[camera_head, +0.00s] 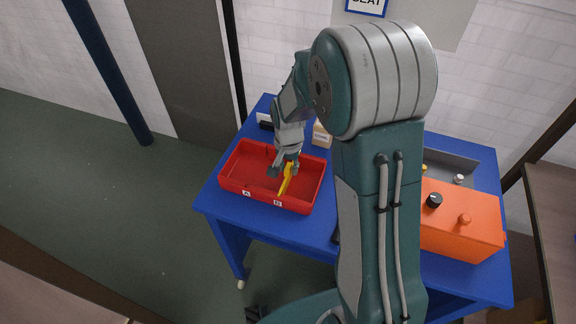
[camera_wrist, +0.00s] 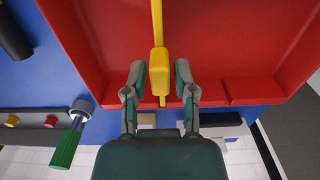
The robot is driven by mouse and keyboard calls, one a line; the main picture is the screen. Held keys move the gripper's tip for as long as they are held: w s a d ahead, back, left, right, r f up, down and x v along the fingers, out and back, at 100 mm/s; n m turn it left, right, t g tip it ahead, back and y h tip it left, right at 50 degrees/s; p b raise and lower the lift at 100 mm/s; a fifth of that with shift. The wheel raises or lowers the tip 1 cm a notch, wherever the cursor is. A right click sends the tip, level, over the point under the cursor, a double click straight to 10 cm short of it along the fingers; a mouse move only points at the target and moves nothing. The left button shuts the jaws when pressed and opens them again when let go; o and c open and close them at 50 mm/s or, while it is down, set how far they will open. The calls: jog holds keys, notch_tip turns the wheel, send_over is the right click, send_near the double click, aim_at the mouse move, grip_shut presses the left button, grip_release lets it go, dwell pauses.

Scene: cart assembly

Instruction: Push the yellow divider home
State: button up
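A red tray (camera_head: 235,184) sits on the blue cart. The yellow divider (camera_head: 287,180) is inside it, toward the right half, running roughly front to back. In the wrist view the divider (camera_wrist: 159,60) is a thin yellow strip with a thicker block between my fingers. My gripper (camera_head: 284,168) is over the tray, pointing down. In the wrist view my gripper (camera_wrist: 159,74) has its two fingers apart, one on each side of the yellow block, with small gaps showing. Whether the divider is fully seated in the tray cannot be told.
The blue cart top (camera_head: 225,204) also carries an orange box (camera_head: 465,236) with knobs at the right and a small pale box (camera_head: 322,135) behind the tray. A green-handled tool (camera_wrist: 68,146) shows in the wrist view. The tray's left half is empty.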

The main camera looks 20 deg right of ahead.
jog(key=shift+r, duration=0.15)
notch_tip(320, 180, up, 12)
jog(key=shift+f, duration=0.2)
dwell(0.5)
jog(key=shift+r, duration=0.1)
jog(key=s+r+n+t, duration=0.2)
jog(key=s+r, duration=0.3)
jog(key=s, duration=0.5)
jog(key=s+r+n+t, duration=0.3)
jog(key=s+r+n, duration=0.2)
jog(key=s, duration=0.5)
jog(key=shift+s+r+t, duration=0.3)
jog(key=shift+s, duration=0.1)
